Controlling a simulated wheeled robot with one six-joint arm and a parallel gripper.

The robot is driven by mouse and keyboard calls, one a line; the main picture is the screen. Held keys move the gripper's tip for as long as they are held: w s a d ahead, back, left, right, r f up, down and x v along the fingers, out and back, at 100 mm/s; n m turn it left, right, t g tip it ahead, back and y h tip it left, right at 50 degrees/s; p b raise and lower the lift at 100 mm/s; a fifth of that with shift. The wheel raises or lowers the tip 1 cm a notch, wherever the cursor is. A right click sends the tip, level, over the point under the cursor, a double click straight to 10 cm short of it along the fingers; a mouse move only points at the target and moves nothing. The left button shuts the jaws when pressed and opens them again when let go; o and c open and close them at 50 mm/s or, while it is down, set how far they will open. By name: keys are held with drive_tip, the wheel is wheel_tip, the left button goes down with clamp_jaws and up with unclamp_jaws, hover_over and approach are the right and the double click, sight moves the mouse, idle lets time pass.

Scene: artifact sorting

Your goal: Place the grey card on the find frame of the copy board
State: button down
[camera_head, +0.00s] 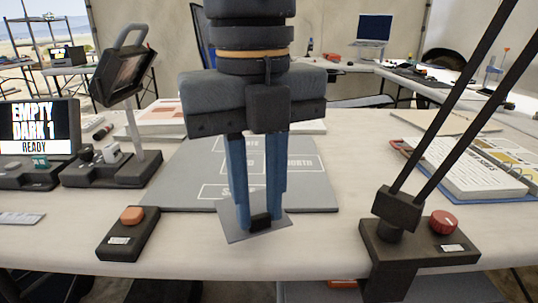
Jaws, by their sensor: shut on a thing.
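My gripper (259,222), with two blue fingers, points down and is shut on the grey card (281,222) by the small black block on it. The card lies roughly flat, slightly turned, over the front edge of the copy board; I cannot tell whether it touches anything. The copy board (180,182) is a grey sheet with white outlined frames on the table, behind the card. A right-hand frame reads NORTH, and a front frame shows an S. The middle frame is mostly hidden behind my fingers, so its label is not readable.
A black box with an orange button (130,215) stands front left. A stand with a red knob (444,222) and two dark rods stands front right. An open binder (470,165) lies at right.

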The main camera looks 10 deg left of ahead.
drive_tip(key=w+a+b, duration=0.1)
drive_tip(key=w, duration=0.4)
drive_tip(key=w+a+b, duration=0.1)
drive_tip(key=w, duration=0.5)
drive_tip(key=w+a+b, duration=0.1)
drive_tip(key=w+a, duration=0.1)
drive_tip(key=w, duration=0.4)
drive_tip(key=shift+b, duration=0.4)
drive_tip(key=shift+w+f, duration=0.2)
drive_tip(key=shift+f, duration=1.6)
drive_tip(key=shift+p, duration=0.3)
drive_tip(key=c, duration=1.5)
unclamp_jaws()
drive_tip(key=shift+f, duration=0.1)
drive_tip(key=shift+c, duration=0.2)
wheel_tip(320, 180, up, 8)
drive_tip(key=shift+s+f, duration=0.1)
drive_tip(key=shift+s, duration=0.05)
